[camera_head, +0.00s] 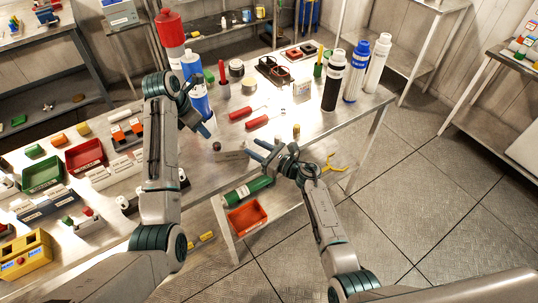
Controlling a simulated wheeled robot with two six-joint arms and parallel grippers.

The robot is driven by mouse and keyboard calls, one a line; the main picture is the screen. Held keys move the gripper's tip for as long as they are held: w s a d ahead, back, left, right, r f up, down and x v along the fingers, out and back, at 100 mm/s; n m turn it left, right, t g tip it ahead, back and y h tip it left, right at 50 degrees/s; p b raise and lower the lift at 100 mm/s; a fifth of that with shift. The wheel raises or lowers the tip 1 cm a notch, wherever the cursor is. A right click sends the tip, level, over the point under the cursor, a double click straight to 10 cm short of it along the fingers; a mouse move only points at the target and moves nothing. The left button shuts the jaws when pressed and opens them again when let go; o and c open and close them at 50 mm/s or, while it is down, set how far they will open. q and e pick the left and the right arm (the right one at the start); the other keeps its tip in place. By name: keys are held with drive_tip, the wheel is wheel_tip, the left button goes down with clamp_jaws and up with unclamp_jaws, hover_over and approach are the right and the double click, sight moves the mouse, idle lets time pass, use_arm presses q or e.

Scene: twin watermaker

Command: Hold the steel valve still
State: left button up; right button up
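A small grey metal piece (231,155) lies near the front edge of the steel workbench, with a small dark knob (217,146) beside it. It may be the steel valve, but it is too small to tell. My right gripper (252,148) points left, with its blue fingertips close to the grey piece. I cannot tell whether they touch or grip anything. My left gripper (204,128) is above the bench, to the upper left of the grey piece, pointing down and right. Its finger gap is not clear, and I see nothing held in it.
Red-handled tools (257,122) and a small brass piece (296,130) lie behind the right gripper. Tall bottles (333,83) stand at the bench's right end. Green (42,174) and red (85,155) bins are at left. A red tray (246,217) sits below; open floor lies right.

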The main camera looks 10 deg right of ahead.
sight(245, 142)
drive_tip(key=shift+x, duration=1.65)
clamp_jaws()
drive_tip(key=shift+c, duration=0.9)
unclamp_jaws()
clamp_jaws()
